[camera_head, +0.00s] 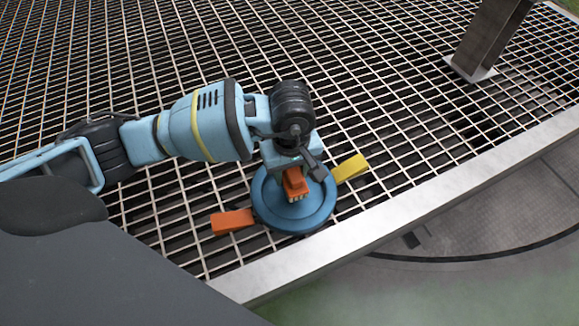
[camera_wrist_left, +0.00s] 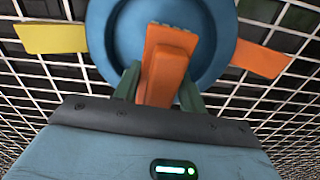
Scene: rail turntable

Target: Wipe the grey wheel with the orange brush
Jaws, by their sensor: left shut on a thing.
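The orange brush (camera_head: 295,186) has a short pale bristle end and is held in my left gripper (camera_head: 303,172). It also shows in the left wrist view (camera_wrist_left: 160,72), upright between the dark green fingers. A round blue wheel-like disc (camera_head: 309,214) with a raised rim lies under the brush, over the grating; it also shows in the left wrist view (camera_wrist_left: 108,40). The brush's end is over the inside of the disc. I cannot tell whether the bristles touch it. No grey wheel shows; the disc looks blue. My right gripper is out of view.
A yellow block (camera_head: 350,168) and an orange block (camera_head: 232,222) stick out on opposite sides of the disc. A pale metal edge beam (camera_head: 400,218) runs in front of the grating. A grey post (camera_head: 487,40) stands at the upper right.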

